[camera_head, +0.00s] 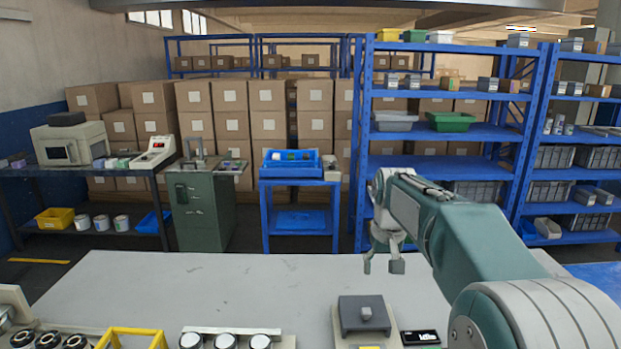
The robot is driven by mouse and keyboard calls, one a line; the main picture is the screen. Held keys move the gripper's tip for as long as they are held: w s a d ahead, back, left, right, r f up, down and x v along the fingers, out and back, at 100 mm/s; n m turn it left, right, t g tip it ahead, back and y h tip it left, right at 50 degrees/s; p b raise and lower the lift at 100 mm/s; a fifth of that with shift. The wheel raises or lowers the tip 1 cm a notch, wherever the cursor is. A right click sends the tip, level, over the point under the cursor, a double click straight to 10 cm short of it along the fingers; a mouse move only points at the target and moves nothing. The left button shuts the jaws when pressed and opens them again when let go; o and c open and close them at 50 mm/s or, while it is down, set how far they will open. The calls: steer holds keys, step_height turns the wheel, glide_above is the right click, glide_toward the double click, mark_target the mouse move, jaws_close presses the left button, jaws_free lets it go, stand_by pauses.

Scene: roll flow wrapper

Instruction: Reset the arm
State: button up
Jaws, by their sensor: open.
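My arm reaches in from the lower right of the head view. My gripper (384,265) hangs at its end, pointing down, with its two fingers apart and nothing between them. It appears above the far part of the grey table (230,285). Its exact height over the table cannot be told.
A scale (362,318) with a small block on it stands at the table's front, below my gripper. Several round white-topped items (225,341) and a yellow frame (130,338) line the front left. The table's middle is clear. Blue shelves (440,132) stand behind.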

steer(key=s+r+t, duration=0.1)
steer(key=s+r, duration=0.1)
steer(key=s, duration=0.6)
steer(key=s+r+t, duration=0.1)
steer(key=s+r, duration=0.1)
steer(key=s, duration=0.7)
steer(key=s+f+t, duration=0.2)
steer(key=s+f, duration=0.4)
steer(key=s, duration=0.7)
steer(key=shift+s, duration=0.2)
